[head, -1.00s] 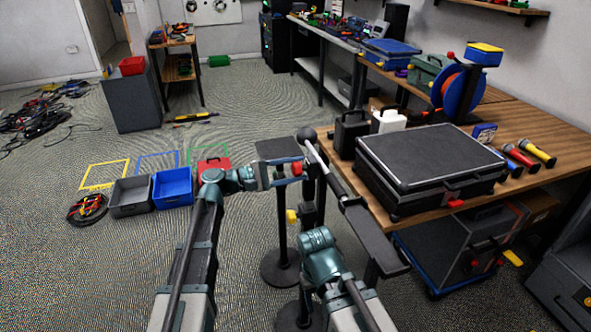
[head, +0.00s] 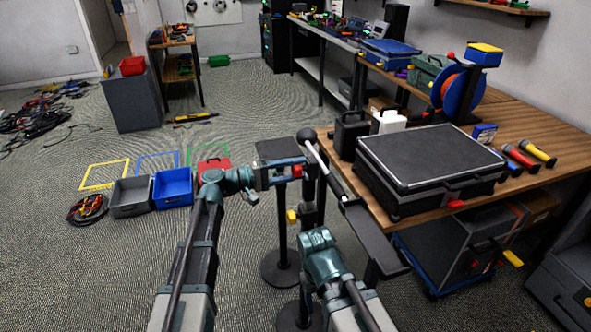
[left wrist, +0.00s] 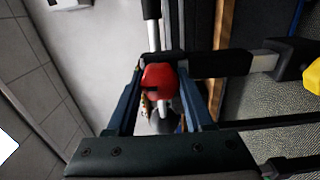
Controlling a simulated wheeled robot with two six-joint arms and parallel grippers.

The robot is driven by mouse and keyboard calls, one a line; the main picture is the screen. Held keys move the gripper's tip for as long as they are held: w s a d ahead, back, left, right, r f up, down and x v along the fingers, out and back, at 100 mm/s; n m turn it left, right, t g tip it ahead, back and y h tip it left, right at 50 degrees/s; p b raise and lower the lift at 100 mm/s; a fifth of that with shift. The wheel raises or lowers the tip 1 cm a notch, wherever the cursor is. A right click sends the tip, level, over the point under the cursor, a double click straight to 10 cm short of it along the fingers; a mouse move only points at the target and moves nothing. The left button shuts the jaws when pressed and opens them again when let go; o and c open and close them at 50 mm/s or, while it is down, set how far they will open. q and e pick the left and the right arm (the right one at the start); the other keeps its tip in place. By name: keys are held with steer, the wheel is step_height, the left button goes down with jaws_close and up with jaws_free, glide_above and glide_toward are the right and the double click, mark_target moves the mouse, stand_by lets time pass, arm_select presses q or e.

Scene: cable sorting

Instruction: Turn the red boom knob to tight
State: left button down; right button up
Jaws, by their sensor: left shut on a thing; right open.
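The red boom knob (head: 297,171) sits near the top of the dark boom stand in the middle of the head view. My left gripper (head: 289,172) is shut on it. In the left wrist view the red knob (left wrist: 159,78) lies between the two blue fingers, beside the black clamp (left wrist: 210,64). The pale boom tube (head: 322,163) slopes down to the right to a thick dark bar (head: 372,238). My right gripper (head: 309,215) is at the stand pole, lower down by a yellow knob (head: 292,217); its fingers are hard to make out against the dark pole.
A wooden workbench (head: 540,105) with a black flight case (head: 430,160) stands close on the right. A second stand with a flat dark plate (head: 278,149) is just behind. Grey (head: 130,197) and blue bins (head: 172,187) are on the floor at left.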

stand_by(0.3)
arm_select(q)
steer(key=shift+c, duration=1.6)
jaws_free()
